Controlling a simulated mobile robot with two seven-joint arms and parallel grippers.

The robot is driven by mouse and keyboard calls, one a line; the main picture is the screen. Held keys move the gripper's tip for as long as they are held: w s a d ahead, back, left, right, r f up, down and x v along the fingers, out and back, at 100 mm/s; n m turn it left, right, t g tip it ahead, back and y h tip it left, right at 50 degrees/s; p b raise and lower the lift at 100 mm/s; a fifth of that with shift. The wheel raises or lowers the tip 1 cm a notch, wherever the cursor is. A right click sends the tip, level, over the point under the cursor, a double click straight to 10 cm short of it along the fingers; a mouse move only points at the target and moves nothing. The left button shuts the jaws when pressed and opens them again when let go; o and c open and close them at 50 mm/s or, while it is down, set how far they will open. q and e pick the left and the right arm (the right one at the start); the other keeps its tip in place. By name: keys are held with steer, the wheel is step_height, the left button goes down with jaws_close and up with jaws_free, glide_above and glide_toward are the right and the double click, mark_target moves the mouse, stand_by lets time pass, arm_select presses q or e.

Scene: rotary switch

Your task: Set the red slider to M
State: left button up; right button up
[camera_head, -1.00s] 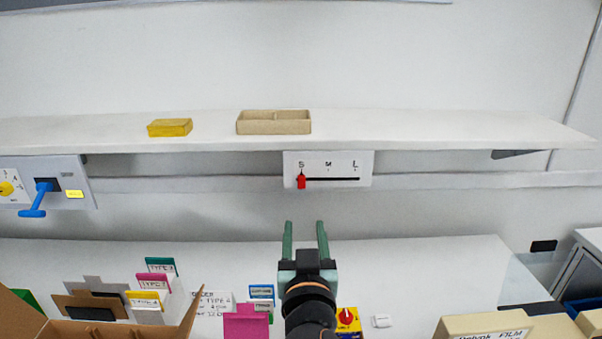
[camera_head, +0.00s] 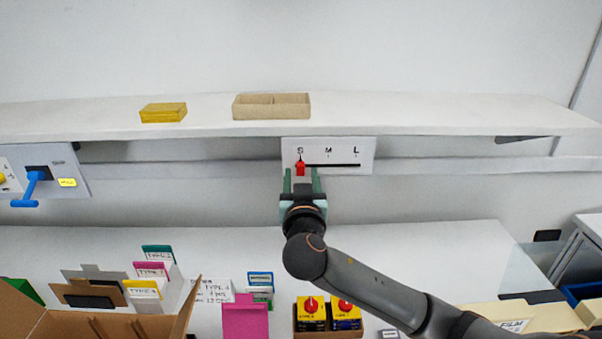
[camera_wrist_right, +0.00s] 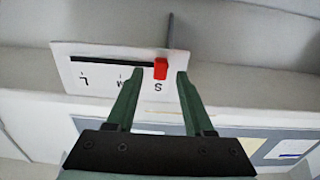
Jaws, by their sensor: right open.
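The red slider (camera_head: 300,168) sits at the S end of the slot on a white panel (camera_head: 364,146) marked S, M, L. The panel hangs below the shelf's front edge. My right gripper (camera_head: 301,177) is open in front of the panel, its green fingers on either side of the slider in the head view. In the right wrist view the red slider (camera_wrist_right: 160,68) shows between the open fingertips (camera_wrist_right: 158,76), nearer the right-hand finger. I cannot tell whether a finger touches it. My left gripper is not in view.
The shelf (camera_head: 420,112) above holds a yellow box (camera_head: 163,113) and a tan divided tray (camera_head: 271,113). A panel with a blue lever (camera_head: 28,188) is at left.

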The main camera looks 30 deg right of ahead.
steer(key=shift+w+d, duration=0.35)
steer(key=shift+w, duration=0.2)
jaws_close()
stand_by(1.1)
